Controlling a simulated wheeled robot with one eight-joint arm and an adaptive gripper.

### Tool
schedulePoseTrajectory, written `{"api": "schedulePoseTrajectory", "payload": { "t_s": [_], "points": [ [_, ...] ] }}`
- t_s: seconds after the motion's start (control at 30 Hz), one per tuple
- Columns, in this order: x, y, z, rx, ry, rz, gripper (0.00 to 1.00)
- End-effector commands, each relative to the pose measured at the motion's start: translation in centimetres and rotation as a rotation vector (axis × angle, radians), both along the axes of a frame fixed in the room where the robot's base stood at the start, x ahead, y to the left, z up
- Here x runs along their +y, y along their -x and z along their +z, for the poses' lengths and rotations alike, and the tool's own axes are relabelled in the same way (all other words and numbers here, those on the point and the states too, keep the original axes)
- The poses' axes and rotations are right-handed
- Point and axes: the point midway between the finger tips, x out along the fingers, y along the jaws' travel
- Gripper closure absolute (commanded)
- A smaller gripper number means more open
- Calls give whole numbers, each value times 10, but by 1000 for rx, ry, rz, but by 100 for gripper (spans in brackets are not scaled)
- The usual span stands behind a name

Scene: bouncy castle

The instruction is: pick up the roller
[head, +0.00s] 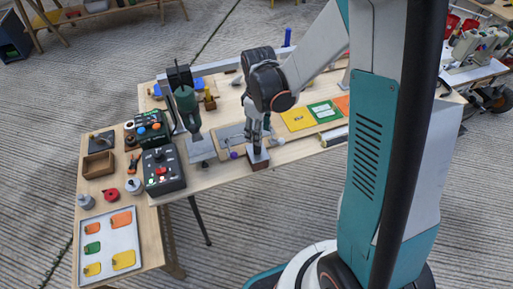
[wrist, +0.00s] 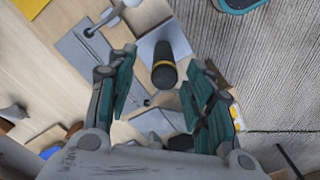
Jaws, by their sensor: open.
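A dark cylinder with a yellow band (wrist: 164,72) appears to be the roller's handle. In the wrist view it points toward the camera, between my gripper's fingers and touching neither as far as I can tell. A pale grey plate (wrist: 149,47) lies behind it. My gripper (wrist: 168,75) is open, with one teal-padded finger on each side of the handle. In the head view my gripper (head: 257,143) points down over a small brown block with a grey top (head: 258,163) at the table's front edge. The handle is hidden by the fingers there.
A green press (head: 187,105) and control boxes (head: 163,170) stand left of my gripper. A small purple ball (head: 233,155) lies close by. Yellow (head: 297,119) and green (head: 323,112) cards lie right. A tray (head: 106,222) holds several coloured pieces. Floor is open in front.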

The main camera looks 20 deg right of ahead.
Motion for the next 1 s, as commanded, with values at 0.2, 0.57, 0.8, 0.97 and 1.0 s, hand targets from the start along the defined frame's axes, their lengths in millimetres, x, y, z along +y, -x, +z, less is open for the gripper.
{"api": "schedulePoseTrajectory", "payload": {
  "t_s": [0.2,0.57,0.8,0.97,1.0],
  "points": [
    [0,0,-13,0,0,0,53],
    [4,2,-58,0,0,-1,53],
    [4,3,-63,0,0,-1,53],
    [4,3,-62,0,0,-1,76],
    [4,3,-62,0,0,-1,85]
  ]
}}
